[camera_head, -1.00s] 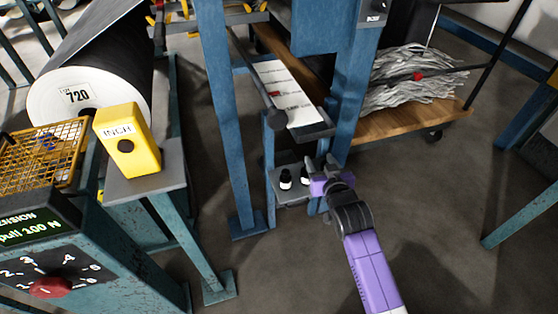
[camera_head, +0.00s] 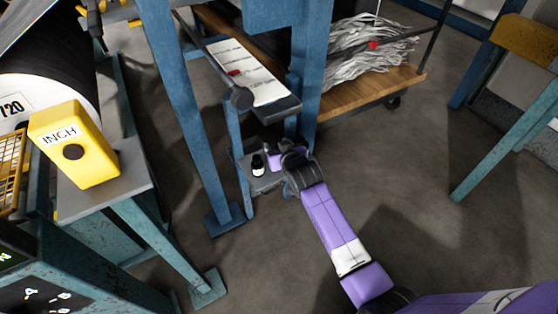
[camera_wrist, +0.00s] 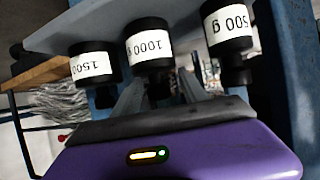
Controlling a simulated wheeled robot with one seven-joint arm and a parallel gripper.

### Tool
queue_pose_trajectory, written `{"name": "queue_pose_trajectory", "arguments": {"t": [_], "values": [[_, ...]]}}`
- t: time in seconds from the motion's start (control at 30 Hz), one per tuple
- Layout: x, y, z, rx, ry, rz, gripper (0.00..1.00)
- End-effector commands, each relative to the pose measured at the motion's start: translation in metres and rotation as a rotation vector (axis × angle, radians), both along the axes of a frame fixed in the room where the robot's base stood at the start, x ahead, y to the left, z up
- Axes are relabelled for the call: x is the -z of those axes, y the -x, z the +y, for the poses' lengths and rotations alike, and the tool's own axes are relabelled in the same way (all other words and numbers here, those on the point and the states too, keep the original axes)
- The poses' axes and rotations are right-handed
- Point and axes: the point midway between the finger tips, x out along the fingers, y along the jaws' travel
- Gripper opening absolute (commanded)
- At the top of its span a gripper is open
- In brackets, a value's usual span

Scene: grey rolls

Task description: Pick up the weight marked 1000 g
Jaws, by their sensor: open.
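In the wrist view three black weights with white labels hang upside down in the picture from a grey shelf (camera_wrist: 110,22). The middle one is the weight marked 1000 g (camera_wrist: 150,47). The 1500 weight (camera_wrist: 92,65) is left of it and the 500 g weight (camera_wrist: 229,28) right. My gripper (camera_wrist: 160,88) is open, its two grey fingers pointing toward the 1000 g weight, one to each side of its lower part in the picture. Contact cannot be told. In the head view my gripper (camera_head: 281,157) is at the small shelf, beside one visible weight (camera_head: 258,166); the others are hidden.
Blue frame posts (camera_head: 312,75) rise right behind the shelf, and a sloped plate with a white strip (camera_head: 250,72) is above it. A yellow INCH box (camera_head: 73,145) stands on a bench at left. A wooden cart (camera_head: 370,88) is behind.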

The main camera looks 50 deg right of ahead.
Motion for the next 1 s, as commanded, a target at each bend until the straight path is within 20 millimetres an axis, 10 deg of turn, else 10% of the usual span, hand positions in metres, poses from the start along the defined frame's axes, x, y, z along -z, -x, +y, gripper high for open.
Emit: {"name": "queue_pose_trajectory", "arguments": {"t": [0.3, 0.57, 1.0], "values": [[0.0023, -0.0048, -0.0024, 0.000, 0.000, 0.000, 0.50], [0.0021, -0.0048, -0.0023, 0.000, 0.000, 0.000, 0.00], [0.0020, -0.0047, -0.0024, 0.000, 0.000, -0.001, 0.00]]}}
